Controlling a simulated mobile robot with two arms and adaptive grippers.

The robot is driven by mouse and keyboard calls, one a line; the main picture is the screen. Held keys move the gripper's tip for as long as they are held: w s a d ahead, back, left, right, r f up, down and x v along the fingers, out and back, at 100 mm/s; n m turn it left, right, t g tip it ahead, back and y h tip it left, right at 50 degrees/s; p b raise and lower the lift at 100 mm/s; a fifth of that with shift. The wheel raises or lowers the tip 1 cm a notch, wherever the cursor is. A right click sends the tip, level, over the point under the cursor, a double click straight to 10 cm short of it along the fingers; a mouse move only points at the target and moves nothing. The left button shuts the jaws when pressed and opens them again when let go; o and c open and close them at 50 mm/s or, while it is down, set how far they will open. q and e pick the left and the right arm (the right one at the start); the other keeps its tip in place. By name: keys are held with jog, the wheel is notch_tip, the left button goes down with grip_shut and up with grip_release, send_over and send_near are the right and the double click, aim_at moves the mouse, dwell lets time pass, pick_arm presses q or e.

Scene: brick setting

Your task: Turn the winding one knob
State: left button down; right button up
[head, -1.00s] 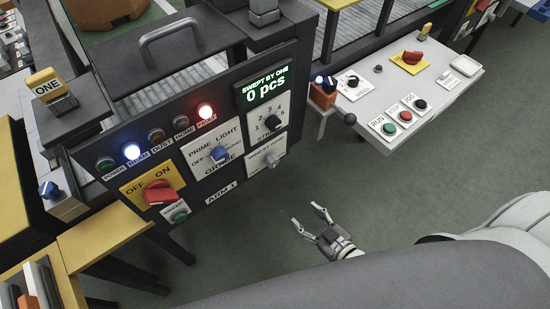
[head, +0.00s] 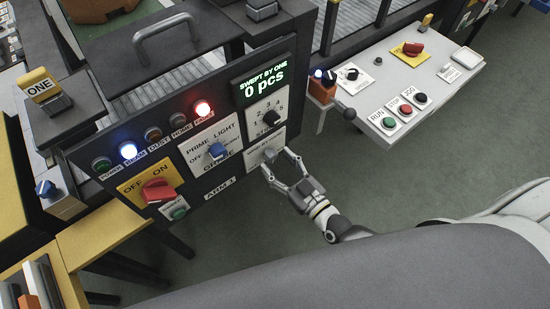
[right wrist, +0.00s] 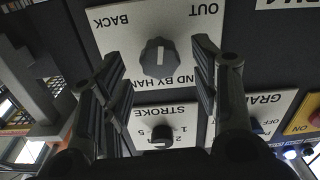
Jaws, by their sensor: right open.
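The hand-winding knob (right wrist: 159,57) is a dark knob with a pale pointer line on a white plate (right wrist: 115,38). The plate reads "BACK", "OUT" and partly "BY HAND". In the head view the knob (head: 268,154) is on the lower right of the black panel, partly screened by my right gripper (head: 277,160). That gripper is open, its fingertips near the plate. In the right wrist view the knob shows between the two spread fingers, with a gap on each side. I cannot tell whether the fingertips reach its depth. My left gripper is out of view.
The stroke knob (head: 270,118) sits just above, and the prime light knob (head: 217,151) is to the left. A red off/on switch (head: 158,190) is further left. A pale control desk (head: 440,75) stands at right. The floor below the panel is clear.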

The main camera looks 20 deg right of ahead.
jog(key=shift+x, duration=0.95)
jog(key=c, duration=1)
jog(key=shift+c, duration=0.2)
jog(key=m, duration=0.4)
jog(key=shift+m, duration=0.3)
jog(key=shift+d+m+b, duration=0.1)
jog(key=shift+m+b, duration=0.35)
jog(key=shift+m, duration=1.55)
